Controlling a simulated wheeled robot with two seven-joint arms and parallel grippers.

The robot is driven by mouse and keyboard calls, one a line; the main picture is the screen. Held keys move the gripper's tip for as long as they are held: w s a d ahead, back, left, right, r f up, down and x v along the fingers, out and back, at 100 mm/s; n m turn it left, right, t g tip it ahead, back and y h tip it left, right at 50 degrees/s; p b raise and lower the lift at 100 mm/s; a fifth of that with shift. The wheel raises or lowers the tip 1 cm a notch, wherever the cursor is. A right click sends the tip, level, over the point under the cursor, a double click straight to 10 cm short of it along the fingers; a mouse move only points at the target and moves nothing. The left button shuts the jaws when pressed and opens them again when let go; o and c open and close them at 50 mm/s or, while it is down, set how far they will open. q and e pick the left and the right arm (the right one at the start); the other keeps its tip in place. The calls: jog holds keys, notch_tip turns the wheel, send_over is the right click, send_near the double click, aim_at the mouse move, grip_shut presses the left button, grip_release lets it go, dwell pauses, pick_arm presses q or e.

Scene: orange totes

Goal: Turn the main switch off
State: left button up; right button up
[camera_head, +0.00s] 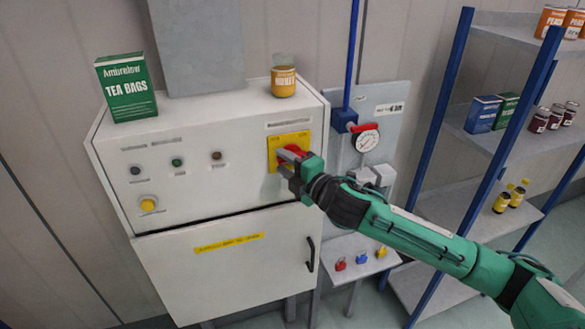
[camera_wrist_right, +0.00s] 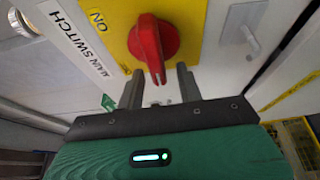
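The main switch is a red rotary knob (camera_wrist_right: 153,45) on a yellow plate (camera_wrist_right: 112,22) on the front of a white cabinet (camera_head: 215,180). In the wrist view an "ON" label is left of the knob, and a "MAIN SWITCH" label (camera_wrist_right: 78,42) is further left. The knob's narrow end points towards my gripper. In the head view the knob (camera_head: 294,151) is partly hidden by my right gripper (camera_head: 286,158). My right gripper (camera_wrist_right: 161,72) is open, its fingers on either side of the knob's narrow end, with visible gaps. My left gripper is out of view.
A green tea box (camera_head: 128,90) and a yellow-labelled jar (camera_head: 284,78) stand on the cabinet. Right of it are a gauge (camera_head: 366,140) on a blue pipe and a small shelf (camera_head: 352,262) with coloured padlocks. A blue-framed rack (camera_head: 445,120) stands further right.

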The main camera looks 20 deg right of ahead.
jog(key=b+v, duration=0.6)
jog(key=v, duration=0.7)
jog(key=shift+s+d+b, duration=0.2)
jog(key=shift+s+b, duration=0.2)
